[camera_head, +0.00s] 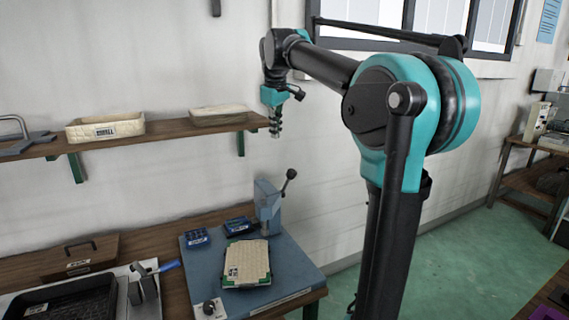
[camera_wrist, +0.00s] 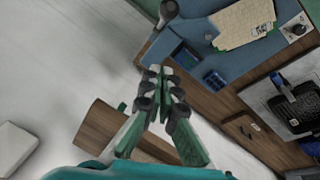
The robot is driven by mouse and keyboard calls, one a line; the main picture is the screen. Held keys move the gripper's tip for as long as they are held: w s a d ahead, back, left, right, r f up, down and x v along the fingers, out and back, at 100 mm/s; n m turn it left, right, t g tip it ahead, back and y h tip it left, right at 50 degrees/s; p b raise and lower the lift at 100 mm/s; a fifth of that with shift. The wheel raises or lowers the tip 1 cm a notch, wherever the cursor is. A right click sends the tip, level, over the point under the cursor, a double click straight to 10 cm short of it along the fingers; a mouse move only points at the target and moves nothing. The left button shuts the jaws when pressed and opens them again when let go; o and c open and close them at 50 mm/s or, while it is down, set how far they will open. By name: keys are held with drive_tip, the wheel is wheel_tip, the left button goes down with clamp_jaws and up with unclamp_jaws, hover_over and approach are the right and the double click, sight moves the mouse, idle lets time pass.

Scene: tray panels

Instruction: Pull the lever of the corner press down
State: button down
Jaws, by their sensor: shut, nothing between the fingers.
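The corner press (camera_head: 267,203) is a blue-grey upright block at the back right corner of a blue work board. Its lever (camera_head: 287,184) points up and to the right and ends in a dark round knob (camera_head: 291,173). In the wrist view the knob (camera_wrist: 168,9) shows at the top edge, beyond my fingertips. My gripper (camera_head: 275,131) hangs in the air above the press, near the shelf's right end. In the wrist view my gripper (camera_wrist: 160,72) is shut and empty, apart from the lever.
A cream panel (camera_head: 247,262) and small blue bins (camera_head: 196,238) sit on the blue board (camera_head: 287,262). A wall shelf (camera_head: 165,134) with cream trays (camera_head: 106,128) is left of my gripper. A brown box (camera_head: 80,257) and black tray (camera_head: 67,298) stand at lower left.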

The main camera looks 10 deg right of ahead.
drive_tip(key=shift+f, duration=0.1)
drive_tip(key=d+f, duration=0.3)
drive_tip(key=f, duration=0.8)
drive_tip(key=shift+w, duration=0.15)
drive_tip(key=shift+f, duration=0.1)
